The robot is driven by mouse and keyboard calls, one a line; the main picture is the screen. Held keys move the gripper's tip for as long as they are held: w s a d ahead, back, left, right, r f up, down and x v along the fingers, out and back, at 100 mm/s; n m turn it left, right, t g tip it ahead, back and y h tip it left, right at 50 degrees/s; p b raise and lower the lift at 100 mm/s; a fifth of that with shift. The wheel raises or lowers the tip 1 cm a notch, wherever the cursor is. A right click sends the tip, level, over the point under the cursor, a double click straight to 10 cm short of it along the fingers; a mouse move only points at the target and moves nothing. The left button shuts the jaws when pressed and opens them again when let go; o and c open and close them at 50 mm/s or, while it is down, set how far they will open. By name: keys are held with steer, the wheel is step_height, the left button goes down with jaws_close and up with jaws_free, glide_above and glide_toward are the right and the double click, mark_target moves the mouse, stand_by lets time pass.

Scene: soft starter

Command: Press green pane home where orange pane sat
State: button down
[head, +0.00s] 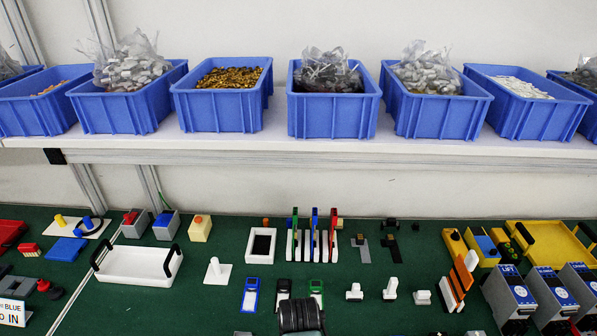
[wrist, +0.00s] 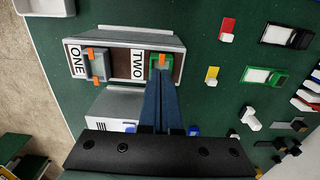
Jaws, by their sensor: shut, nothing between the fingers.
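In the wrist view a grey housing (wrist: 112,63) has two bays labelled ONE and TWO. Bay ONE holds a grey block (wrist: 95,66) with orange tabs at two ends. Bay TWO holds a small green piece (wrist: 178,62), seemingly the green pane, with an orange bit at its upper edge. My gripper (wrist: 161,72) is shut and empty, its dark fingertips at the green piece. They seem to touch it, and they hide its lower part, so I cannot tell how deep it sits. The housing is not evident in the head view.
In the head view an orange slab (head: 463,272) leans in a white stand at the right. A white tray (head: 137,265) and white rack (head: 305,247) stand on the green bench. Blue bins (head: 223,105) line the shelf above. A grey box (wrist: 117,107) lies below the housing.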

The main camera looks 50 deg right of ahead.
steer(key=shift+r, duration=0.1)
step_height(320, 180, up, 7)
steer(key=p, duration=0.7)
stand_by(0.5)
